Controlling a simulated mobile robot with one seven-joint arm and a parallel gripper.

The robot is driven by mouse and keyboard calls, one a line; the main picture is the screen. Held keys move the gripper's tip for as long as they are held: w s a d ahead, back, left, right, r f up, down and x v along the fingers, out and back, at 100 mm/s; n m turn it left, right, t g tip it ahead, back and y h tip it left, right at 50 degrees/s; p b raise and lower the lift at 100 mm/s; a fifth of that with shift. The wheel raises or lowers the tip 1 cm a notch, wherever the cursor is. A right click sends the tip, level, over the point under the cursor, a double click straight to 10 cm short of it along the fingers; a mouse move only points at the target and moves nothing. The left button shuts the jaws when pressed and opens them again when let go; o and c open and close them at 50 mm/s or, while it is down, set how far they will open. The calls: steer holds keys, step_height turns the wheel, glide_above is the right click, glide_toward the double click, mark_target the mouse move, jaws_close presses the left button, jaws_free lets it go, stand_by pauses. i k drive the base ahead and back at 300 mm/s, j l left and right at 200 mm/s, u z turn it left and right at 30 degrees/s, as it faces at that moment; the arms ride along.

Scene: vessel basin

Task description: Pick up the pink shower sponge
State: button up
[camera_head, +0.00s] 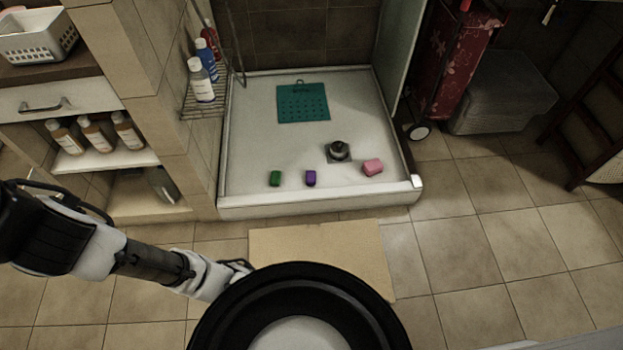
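The pink shower sponge (373,167) is a small pink block. It lies on the white shower tray (300,203) near its front right corner, to the right of a dark drain piece. My arm reaches in from the left, low over the floor. My gripper (241,266) is at its end, left of the beige mat's middle and in front of the tray, well apart from the sponge. It is small and partly hidden by my round black body part, so I cannot tell whether its fingers are open or shut.
A green block (275,178) and a purple block (311,178) lie left of the dark drain piece (338,151). A teal mat (303,103) lies farther back. The tray has a raised front rim. A glass panel (401,60) stands at its right. A beige mat (335,250) lies in front.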

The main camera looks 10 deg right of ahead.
mark_target(373, 166)
steer(key=i+j+z, duration=0.15)
steer(key=i, duration=0.6)
steer(key=i+j+z, duration=0.1)
steer(key=i, duration=0.7)
